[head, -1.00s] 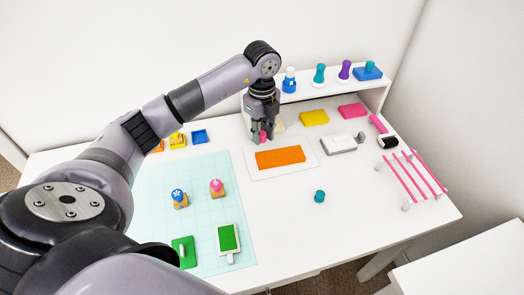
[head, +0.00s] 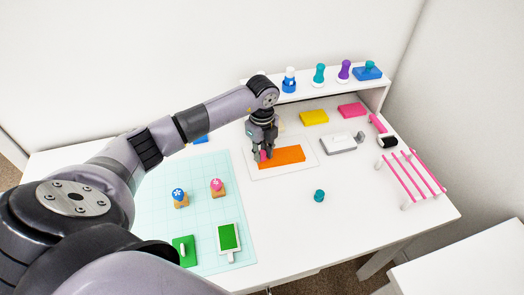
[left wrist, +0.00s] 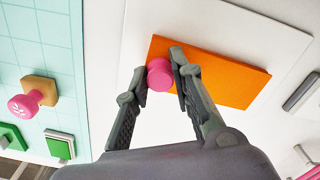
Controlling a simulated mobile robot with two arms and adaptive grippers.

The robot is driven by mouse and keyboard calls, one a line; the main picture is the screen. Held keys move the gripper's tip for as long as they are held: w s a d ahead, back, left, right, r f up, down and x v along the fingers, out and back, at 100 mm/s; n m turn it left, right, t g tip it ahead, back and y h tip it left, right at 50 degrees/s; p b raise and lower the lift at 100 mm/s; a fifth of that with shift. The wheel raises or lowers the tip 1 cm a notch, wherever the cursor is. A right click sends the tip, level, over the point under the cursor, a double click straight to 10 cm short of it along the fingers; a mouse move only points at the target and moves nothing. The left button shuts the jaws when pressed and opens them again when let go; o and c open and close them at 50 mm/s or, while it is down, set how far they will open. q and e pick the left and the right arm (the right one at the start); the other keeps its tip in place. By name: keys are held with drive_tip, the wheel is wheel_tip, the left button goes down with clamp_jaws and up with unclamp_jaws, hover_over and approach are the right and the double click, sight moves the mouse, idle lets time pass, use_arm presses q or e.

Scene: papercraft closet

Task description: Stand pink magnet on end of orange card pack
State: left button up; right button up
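The orange card pack (head: 285,157) lies flat on a white sheet (head: 257,174) on the desk. My left gripper (head: 266,155) points down at the pack's left end. It is shut on the pink magnet (head: 263,156), a small round piece, which shows between the fingertips in the left wrist view (left wrist: 159,76). There the magnet overlaps the near left edge of the orange pack (left wrist: 225,78). Whether it touches the pack or hangs just above it, I cannot tell. My right gripper is not in view.
A cutting mat (head: 205,215) with stamps and green pads lies to the left. A yellow block (head: 314,118) and pink block (head: 351,110) lie behind the pack. A grey-white tool (head: 338,144) lies right. A teal piece (head: 319,196) stands in front, with clear desk around it.

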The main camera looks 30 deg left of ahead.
sight(262, 152)
use_arm(q)
drive_tip(key=o, duration=0.5)
drive_tip(key=shift+r, duration=0.1)
wheel_tip(262, 152, up, 12)
drive_tip(key=shift+r+b, duration=0.1)
drive_tip(key=shift+b, duration=0.5)
